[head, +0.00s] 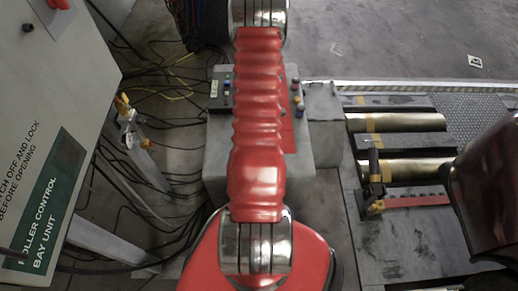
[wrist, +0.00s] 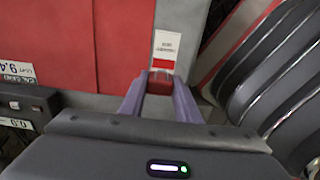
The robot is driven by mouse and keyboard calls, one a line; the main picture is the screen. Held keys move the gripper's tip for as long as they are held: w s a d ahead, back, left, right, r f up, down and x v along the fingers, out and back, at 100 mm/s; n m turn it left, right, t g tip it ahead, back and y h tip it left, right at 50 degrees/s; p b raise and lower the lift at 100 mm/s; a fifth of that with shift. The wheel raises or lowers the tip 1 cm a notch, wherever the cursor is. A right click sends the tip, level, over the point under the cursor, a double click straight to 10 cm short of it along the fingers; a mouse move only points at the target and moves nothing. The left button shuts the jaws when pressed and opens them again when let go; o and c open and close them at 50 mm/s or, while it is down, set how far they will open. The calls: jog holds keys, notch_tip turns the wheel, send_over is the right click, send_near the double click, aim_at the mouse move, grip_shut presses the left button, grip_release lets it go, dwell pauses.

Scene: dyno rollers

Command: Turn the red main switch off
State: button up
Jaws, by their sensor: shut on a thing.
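The red main switch (head: 57,4) shows only in part at the top left of the head view, on the sloping front of the grey control cabinet (head: 75,45). The top edge cuts it off, and its setting cannot be told. My gripper (wrist: 158,88) shows in the wrist view, its two grey-purple fingers shut on a small dark red block (wrist: 160,84). I cannot tell what this block belongs to. A white label with a red lower part (wrist: 166,45) is just beyond it. My gripper is not visible in the head view.
Loose cables (head: 150,190) lie right of the cabinet. A grey box with buttons (head: 300,165) stands under my arm. Brass-coloured rollers (head: 400,122) lie to the right. The floor at the top right (head: 400,35) is mostly clear.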

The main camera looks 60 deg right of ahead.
jog(key=shift+r, duration=0.7)
jog(key=shift+w, duration=0.1)
dwell(0.4)
